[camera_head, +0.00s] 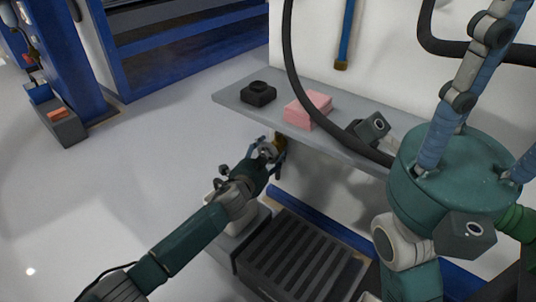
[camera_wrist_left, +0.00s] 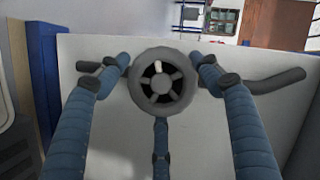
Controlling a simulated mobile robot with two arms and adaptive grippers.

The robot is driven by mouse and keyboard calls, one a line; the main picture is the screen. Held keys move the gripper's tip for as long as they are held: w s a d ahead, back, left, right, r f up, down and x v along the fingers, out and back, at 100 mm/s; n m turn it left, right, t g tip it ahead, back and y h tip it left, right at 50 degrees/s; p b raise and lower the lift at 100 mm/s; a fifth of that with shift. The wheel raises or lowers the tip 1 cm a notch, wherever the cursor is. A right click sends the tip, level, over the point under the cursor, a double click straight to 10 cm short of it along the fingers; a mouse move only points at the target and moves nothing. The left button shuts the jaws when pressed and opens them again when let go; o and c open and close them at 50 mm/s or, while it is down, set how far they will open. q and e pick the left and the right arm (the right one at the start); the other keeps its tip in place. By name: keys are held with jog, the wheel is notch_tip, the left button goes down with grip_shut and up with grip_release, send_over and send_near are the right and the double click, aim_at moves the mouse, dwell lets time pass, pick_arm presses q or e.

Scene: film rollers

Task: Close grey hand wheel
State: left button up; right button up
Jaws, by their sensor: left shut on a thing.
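The grey hand wheel (camera_wrist_left: 161,84) is round and spoked, with a light mark on one spoke. It shows in the middle of the left wrist view. My left gripper (camera_head: 270,150) is at the front edge of the shelf in the head view, low beside the wheel's fitting. In the wrist view its blue fingers come in from both sides and below, and the gripper is shut on the wheel rim. In the head view the wheel is mostly hidden by the fingers. My right gripper (camera_head: 455,175) is close to the camera at the right, fingers upward, tips out of view.
A grey shelf (camera_head: 232,97) holds a black object (camera_head: 258,93) and a pink block (camera_head: 307,109). A dark ribbed box (camera_head: 298,255) stands below. A black hose (camera_head: 292,60) hangs in front of the shelf. Open floor lies to the left.

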pick_arm(q)
jog(key=o, duration=1.1)
jog(key=shift+w+a+f+y, duration=0.2)
jog(key=shift+a+y, duration=0.1)
jog(key=shift+a, duration=0.35)
jog(key=shift+s, duration=0.1)
jog(key=shift+d+r, duration=0.15)
jog(key=shift+d, duration=0.15)
jog(key=shift+s, duration=0.15)
jog(key=v, duration=1.1)
jog(key=shift+s+a, duration=0.25)
jog(key=shift+s, duration=0.1)
